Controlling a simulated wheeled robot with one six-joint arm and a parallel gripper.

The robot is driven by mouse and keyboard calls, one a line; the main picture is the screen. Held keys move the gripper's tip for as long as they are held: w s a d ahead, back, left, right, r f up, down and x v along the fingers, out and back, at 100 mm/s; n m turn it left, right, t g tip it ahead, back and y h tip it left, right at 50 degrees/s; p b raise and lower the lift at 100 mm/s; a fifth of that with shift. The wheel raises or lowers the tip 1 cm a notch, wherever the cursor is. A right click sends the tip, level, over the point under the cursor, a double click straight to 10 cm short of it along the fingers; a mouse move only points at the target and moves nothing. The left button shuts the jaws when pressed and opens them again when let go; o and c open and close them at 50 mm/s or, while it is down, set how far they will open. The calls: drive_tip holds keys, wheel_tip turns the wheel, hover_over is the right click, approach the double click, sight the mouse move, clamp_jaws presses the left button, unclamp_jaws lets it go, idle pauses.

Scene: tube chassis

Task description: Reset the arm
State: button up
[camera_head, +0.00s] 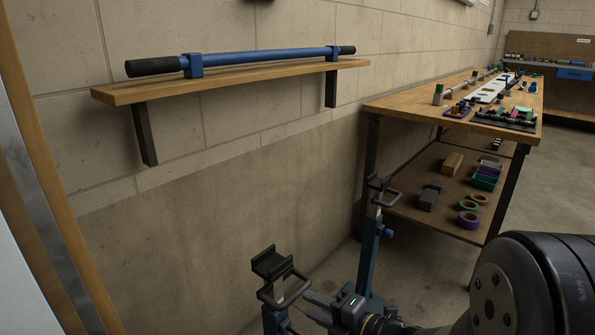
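My arm (500,300) enters from the lower right as large dark rounded joints. My gripper (318,304) is at the bottom centre, small and partly cut off by the frame edge. It points left, low beside two blue stands. A grey body with a small green light shows behind its fingers. I cannot tell whether the fingers are open or shut, and I see nothing clearly held in them.
Two blue stands with black cradles, a near one (272,264) and a farther one (368,250), rise close to my gripper. A blue tube (260,57) rests on a wooden wall shelf (230,78). A workbench (400,105) with parts stands at the right.

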sight(298, 296)
drive_tip(key=b+x, duration=0.1)
drive_tip(key=x, duration=0.5)
drive_tip(key=shift+b, duration=0.35)
drive_tip(key=shift+r, duration=0.2)
